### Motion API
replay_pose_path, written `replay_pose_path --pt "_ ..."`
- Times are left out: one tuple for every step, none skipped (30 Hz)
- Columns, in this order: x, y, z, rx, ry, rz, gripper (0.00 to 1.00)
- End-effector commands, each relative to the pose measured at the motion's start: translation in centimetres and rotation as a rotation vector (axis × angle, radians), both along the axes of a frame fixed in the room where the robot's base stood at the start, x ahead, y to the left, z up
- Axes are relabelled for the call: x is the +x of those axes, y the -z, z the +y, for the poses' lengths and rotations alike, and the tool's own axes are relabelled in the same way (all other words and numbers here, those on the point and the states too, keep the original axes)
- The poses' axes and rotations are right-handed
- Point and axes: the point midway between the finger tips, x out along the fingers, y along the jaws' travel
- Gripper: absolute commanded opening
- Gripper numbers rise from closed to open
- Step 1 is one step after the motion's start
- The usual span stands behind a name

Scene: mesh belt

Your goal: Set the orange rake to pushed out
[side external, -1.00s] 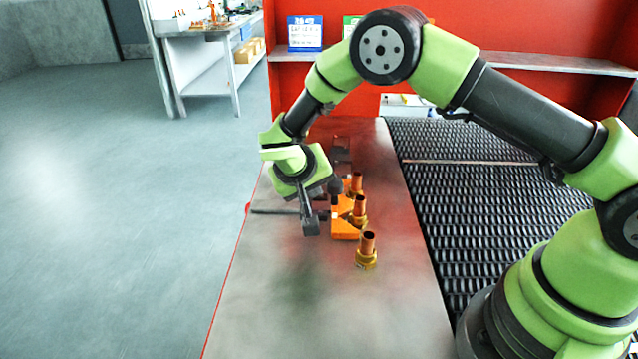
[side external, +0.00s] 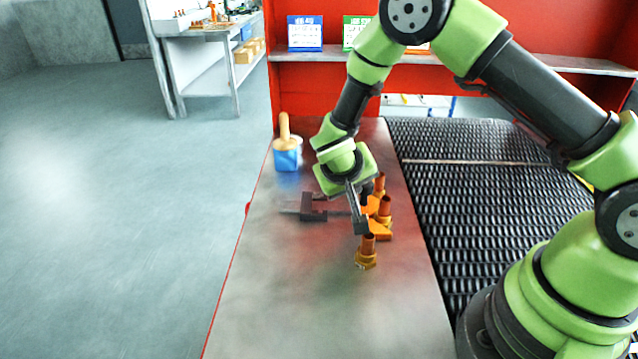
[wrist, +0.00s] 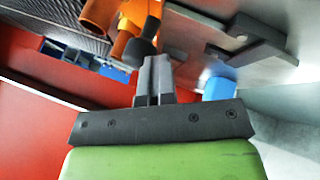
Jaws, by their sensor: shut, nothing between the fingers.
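The orange rake (side external: 381,235) lies on the right part of the metal table, partly hidden behind my gripper (side external: 360,230). A thin dark rod shows to its left, running by a dark bracket (side external: 313,208). My gripper is shut and empty, pointing down at the left side of the rake. In the wrist view, the shut fingers (wrist: 153,80) are below a dark knob (wrist: 139,48) and orange parts (wrist: 138,12). I cannot tell whether they touch. Two copper cylinders on gold bases, one of them this near one (side external: 385,206), stand against or close to the rake's right side.
The black mesh belt (side external: 480,220) lies right of the table. A blue tub (side external: 286,160) with a wooden-handled item stands at the far left table edge. The table's front (side external: 310,310) is clear.

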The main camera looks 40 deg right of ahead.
Motion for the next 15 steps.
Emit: replay_pose_path --pt "-1.0 -0.1 -1.2 -0.003 0.005 0.005 0.0" --pt "-1.6 -0.1 -1.7 -0.003 0.006 0.006 0.0" --pt "-2.3 -0.1 -2.4 -0.002 0.007 0.005 0.0" --pt "-2.9 -0.1 -3.0 -0.002 0.007 0.006 0.0" --pt "-3.5 -0.1 -3.5 -0.002 0.008 0.007 0.0" --pt "-4.2 -0.1 -4.3 -0.002 0.009 0.008 0.0" --pt "-4.7 -0.1 -4.8 -0.002 0.009 0.008 0.0" --pt "-5.2 0.0 -5.3 -0.002 0.009 0.009 0.0" --pt "-5.9 0.0 -5.9 -0.002 0.009 0.009 0.0" --pt "-6.3 0.0 -6.3 -0.001 0.01 0.009 0.0" --pt "-6.8 -0.1 -6.8 -0.001 0.01 0.009 0.0" --pt "-7.3 -0.1 -7.3 -0.002 0.011 0.008 0.0" --pt "-7.7 0.0 -7.6 -0.002 0.01 0.008 0.0" --pt "-8.0 0.0 -8.0 -0.002 0.01 0.01 0.0" --pt "-8.4 0.0 -8.3 -0.001 0.01 0.008 0.0"
